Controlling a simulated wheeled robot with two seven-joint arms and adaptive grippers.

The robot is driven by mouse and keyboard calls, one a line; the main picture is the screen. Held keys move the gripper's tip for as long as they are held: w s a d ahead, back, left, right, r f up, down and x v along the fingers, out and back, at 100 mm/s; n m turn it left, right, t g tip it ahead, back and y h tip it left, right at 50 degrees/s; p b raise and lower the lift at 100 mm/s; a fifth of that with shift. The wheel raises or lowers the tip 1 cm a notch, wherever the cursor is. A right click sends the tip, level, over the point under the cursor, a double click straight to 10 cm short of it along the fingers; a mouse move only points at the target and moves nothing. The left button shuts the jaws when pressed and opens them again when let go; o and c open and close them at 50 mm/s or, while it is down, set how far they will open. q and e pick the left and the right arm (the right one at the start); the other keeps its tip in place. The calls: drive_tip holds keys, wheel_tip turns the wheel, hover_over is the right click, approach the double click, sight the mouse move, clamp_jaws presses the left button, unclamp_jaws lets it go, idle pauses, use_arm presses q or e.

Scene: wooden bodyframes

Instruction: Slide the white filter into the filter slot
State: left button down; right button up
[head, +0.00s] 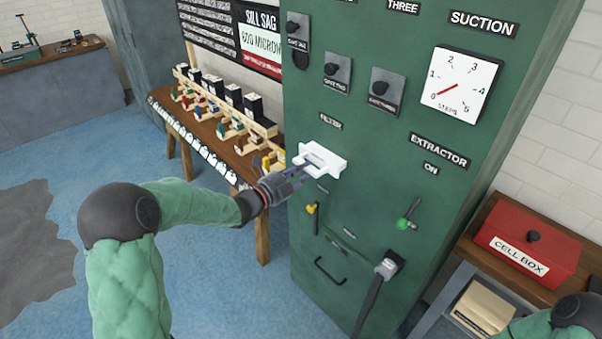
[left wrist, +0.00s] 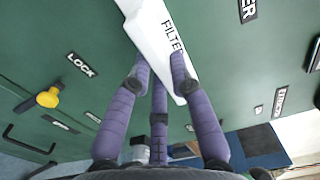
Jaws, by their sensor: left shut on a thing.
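The white filter (head: 335,165) is at the front of the green cabinet, just below the FILTER label (head: 331,122). My left gripper (head: 300,172) is shut on the filter. In the left wrist view the purple fingers (left wrist: 160,78) meet the lower part of the white filter (left wrist: 152,38), which carries the word FILTER and is tilted in the picture. The filter slot itself is hidden behind the filter and fingers, so I cannot tell whether the filter is in it. My right gripper is out of view; only part of the right arm shows at the lower right.
A wooden bench (head: 205,130) with several small models stands to the left. A red cell box (head: 528,244) sits on a shelf at right.

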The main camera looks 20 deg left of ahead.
use_arm(q)
drive_tip(key=shift+b+x, duration=0.9)
drive_tip(key=shift+x, duration=1)
drive_tip(key=c, duration=1)
unclamp_jaws()
drive_tip(key=shift+c, duration=0.2)
drive_tip(key=v, duration=1.2)
